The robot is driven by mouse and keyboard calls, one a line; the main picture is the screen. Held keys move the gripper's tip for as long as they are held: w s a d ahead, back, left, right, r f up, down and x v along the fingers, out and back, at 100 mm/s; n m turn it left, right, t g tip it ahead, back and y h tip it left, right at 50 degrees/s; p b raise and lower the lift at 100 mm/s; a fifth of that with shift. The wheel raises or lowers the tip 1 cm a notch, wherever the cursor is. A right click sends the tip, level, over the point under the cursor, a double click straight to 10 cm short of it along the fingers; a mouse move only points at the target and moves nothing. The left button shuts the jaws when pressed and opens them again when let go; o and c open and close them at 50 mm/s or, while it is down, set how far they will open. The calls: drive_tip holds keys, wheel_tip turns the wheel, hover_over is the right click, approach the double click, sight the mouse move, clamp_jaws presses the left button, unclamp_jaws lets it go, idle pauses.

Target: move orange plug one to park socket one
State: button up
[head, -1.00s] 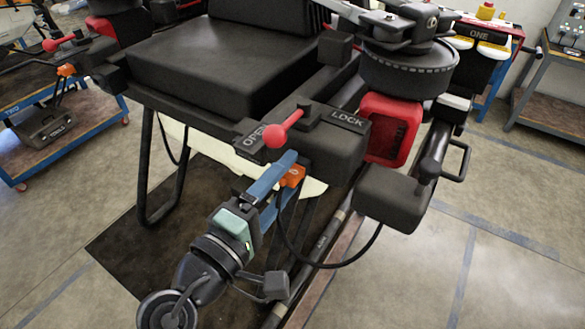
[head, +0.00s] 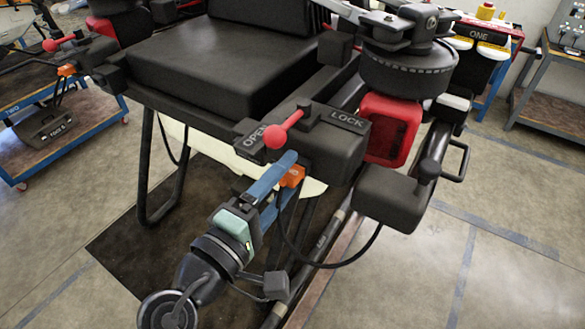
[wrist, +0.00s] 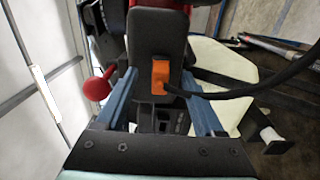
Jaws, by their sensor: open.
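The orange plug (head: 292,176) sits at the lower front of the dark latch housing marked OPEN and LOCK (head: 318,139), with a black cable hanging from it. It also shows in the wrist view (wrist: 161,76), between the two blue fingers. My gripper (head: 277,178) is open, its fingers on either side of the plug with space visible between them in the wrist view. The red-knobbed lever (head: 283,130) points toward the OPEN side. The cable loops to a dark box (head: 391,196) at right. I cannot identify park socket one for certain.
The drone's black frame and large black pad (head: 228,62) fill the space behind the housing. A red block (head: 391,128) is at right. A cart with a blue edge (head: 75,140) stands at left. Floor at the lower right (head: 430,275) is clear.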

clamp_jaws()
idle(1.3)
drive_tip(key=shift+a, duration=0.1)
drive_tip(key=shift+v, duration=2.95)
